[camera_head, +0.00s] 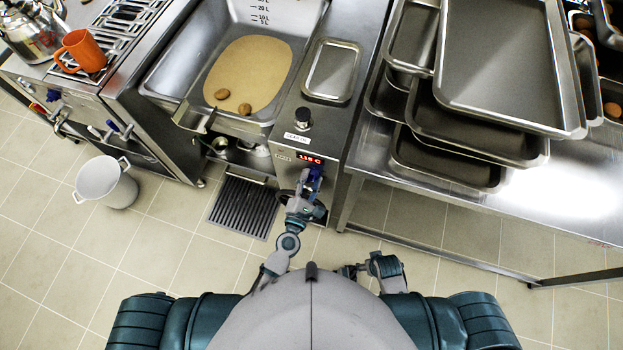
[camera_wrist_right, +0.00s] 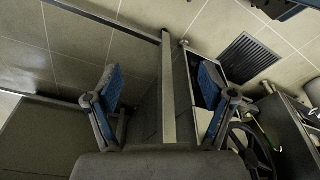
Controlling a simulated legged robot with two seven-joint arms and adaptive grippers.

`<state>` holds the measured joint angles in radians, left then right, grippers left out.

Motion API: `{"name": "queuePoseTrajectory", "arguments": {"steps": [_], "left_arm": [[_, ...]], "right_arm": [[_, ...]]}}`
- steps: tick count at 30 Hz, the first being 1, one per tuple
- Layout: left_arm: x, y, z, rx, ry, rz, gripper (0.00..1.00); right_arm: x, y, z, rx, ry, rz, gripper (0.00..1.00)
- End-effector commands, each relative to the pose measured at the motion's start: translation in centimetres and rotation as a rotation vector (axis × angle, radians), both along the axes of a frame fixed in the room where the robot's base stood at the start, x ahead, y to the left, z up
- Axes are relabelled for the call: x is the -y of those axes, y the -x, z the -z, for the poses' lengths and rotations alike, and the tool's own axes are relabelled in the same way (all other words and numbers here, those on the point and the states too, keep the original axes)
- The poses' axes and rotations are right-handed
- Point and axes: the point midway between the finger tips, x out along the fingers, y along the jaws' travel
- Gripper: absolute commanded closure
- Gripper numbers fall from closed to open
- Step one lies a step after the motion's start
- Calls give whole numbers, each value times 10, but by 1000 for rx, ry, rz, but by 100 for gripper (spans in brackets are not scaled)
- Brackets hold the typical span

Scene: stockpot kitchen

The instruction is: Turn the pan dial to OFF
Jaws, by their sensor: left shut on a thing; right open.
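The pan's control column (camera_head: 338,135) has a lit red display (camera_head: 310,158) reading about 118 C on its front. My left gripper (camera_head: 315,175) is at the front just below this display, its blue fingertips shut on the pan dial. The dial is hidden by the fingers, so its pointer and marks cannot be read. In the right wrist view my right gripper (camera_wrist_right: 160,92) is open and empty, its two blue-padded fingers wide apart. The tilting pan (camera_head: 190,75) holds a tan layer with a few brown pieces.
A dark handwheel (camera_head: 284,196) sits left of my left gripper. A floor drain grate (camera_head: 244,207) and a white pot (camera_head: 105,182) are on the floor. Stacked trays (camera_head: 510,60) stand on the steel table (camera_head: 520,200) at right. An orange mug (camera_head: 82,50) is at far left.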

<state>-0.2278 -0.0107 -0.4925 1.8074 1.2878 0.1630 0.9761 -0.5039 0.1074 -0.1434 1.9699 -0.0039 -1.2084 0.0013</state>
Motion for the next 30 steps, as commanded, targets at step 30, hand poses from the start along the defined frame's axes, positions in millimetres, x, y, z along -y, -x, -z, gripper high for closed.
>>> {"name": "queuePoseTrajectory", "arguments": {"steps": [30], "left_arm": [[1, 2, 5, -232, 687, -1, 93]], "right_arm": [[1, -4, -47, 19, -3, 5, 18]]}}
